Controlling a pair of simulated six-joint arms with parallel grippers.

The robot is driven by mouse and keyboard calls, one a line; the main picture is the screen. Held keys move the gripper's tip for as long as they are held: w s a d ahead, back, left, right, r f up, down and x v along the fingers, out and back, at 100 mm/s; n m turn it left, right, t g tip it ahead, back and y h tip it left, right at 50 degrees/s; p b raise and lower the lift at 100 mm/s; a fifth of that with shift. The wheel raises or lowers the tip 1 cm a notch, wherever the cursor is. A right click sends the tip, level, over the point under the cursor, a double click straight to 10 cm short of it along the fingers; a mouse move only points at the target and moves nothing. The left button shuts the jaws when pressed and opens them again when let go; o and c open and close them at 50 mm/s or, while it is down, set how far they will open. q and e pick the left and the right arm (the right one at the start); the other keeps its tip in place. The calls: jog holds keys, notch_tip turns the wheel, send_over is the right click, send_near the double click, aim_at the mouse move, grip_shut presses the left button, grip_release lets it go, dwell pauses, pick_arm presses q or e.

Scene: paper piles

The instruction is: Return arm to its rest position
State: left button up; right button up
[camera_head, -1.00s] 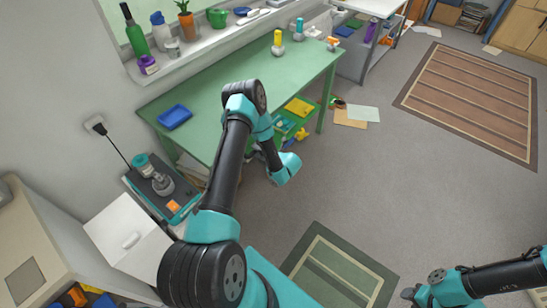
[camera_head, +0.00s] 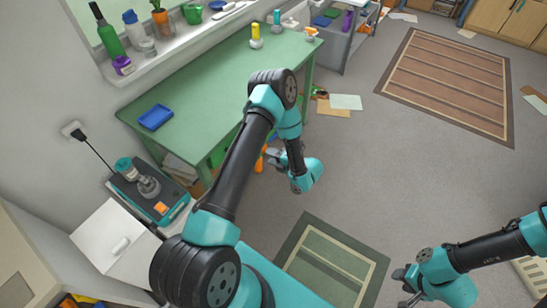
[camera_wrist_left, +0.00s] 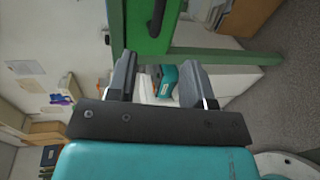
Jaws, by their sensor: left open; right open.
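My left arm rises from the lower left of the head view, bends at the elbow and hangs down beside the green table (camera_head: 190,95). Its gripper (camera_head: 272,156) is small there, over the grey floor just right of the table's front side. In the left wrist view the left gripper (camera_wrist_left: 158,88) has its two dark fingers apart with nothing between them. Behind them are a green table leg and a teal and white object (camera_wrist_left: 166,80). My right gripper (camera_head: 404,286) is at the lower right of the head view, open and empty above the floor.
A blue tray (camera_head: 155,117) and a yellow bottle (camera_head: 256,35) stand on the table. Loose papers (camera_head: 345,102) lie on the floor beyond it. A green mat (camera_head: 335,255) and a striped brown rug (camera_head: 450,85) lie on open floor. A teal device (camera_head: 150,190) sits at the left.

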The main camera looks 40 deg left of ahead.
pick_arm(q)
jog(key=shift+d, duration=0.35)
jog(key=s+d+f+n+g+h, duration=0.2)
jog(key=s+d+n+g+h, duration=0.2)
jog(key=s+n+h, duration=0.35)
jog(key=s+d+f+n+g+h, duration=0.2)
jog(key=s+d+n+g+h, duration=0.25)
jog(key=s+n, duration=0.45)
jog(key=d+r+n+t+h, duration=0.2)
jog(key=n+t, duration=0.3)
jog(key=n, duration=0.5)
jog(key=d+r+n+t+h, duration=0.3)
jog(key=d+n+t+h, duration=0.2)
jog(key=n, duration=0.6)
